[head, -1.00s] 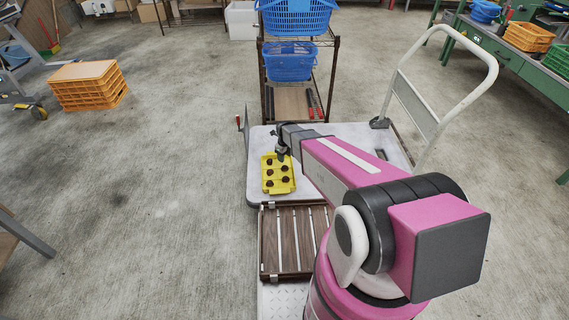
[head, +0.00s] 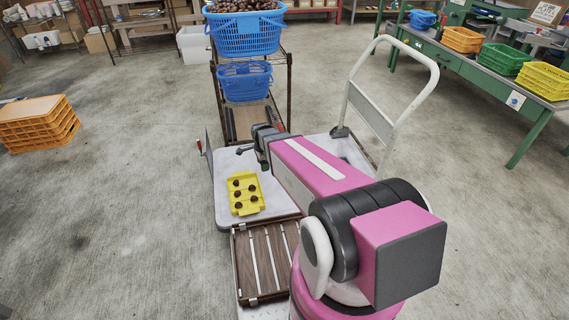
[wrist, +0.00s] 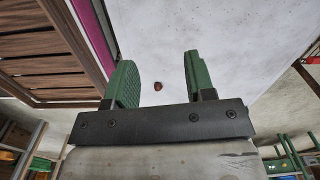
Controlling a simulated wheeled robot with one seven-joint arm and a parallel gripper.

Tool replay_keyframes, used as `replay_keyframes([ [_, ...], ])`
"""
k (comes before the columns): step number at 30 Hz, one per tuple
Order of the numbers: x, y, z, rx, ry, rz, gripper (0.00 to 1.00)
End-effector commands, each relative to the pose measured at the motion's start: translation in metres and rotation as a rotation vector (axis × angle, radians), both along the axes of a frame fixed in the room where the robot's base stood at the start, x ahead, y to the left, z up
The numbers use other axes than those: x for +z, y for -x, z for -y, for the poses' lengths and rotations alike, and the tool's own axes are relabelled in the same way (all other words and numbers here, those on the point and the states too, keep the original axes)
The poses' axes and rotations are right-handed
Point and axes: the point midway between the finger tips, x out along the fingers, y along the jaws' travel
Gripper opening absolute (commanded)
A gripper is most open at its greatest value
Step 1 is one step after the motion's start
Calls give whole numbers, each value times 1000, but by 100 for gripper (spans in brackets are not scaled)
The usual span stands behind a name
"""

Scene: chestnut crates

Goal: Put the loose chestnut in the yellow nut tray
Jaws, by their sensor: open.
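The loose chestnut (wrist: 158,87) is a small brown nut on the pale grey trolley deck (wrist: 200,25). In the wrist view it shows in the gap between the two green fingers of my gripper (wrist: 158,66); the fingers are apart and hold nothing. I cannot tell how far above the nut they are. In the head view the nut is not visible. The yellow nut tray (head: 259,207) lies on the deck left of my arm with several dark chestnuts in it.
A slatted brown wooden crate (head: 237,262) stands in front of the tray. A rack with blue baskets (head: 248,40), the upper full of chestnuts, stands behind the deck. The trolley's white handle (head: 432,85) rises at right. Orange crates (head: 38,125) sit on the floor at left.

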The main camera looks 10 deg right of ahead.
Motion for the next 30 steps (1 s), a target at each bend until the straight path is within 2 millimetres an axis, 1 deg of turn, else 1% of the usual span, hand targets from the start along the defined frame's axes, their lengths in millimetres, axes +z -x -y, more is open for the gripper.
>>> replay_keyframes([
  [1,13,17,8,96,1,1,50],
  [9,62,72,40,680,8,2,50],
  [15,93,112,59,1089,12,2,50],
  [18,103,126,65,1246,14,2,50],
  [21,110,135,69,1351,16,3,50],
  [24,113,138,71,1406,15,2,50],
  [30,113,138,72,1423,16,1,50],
])
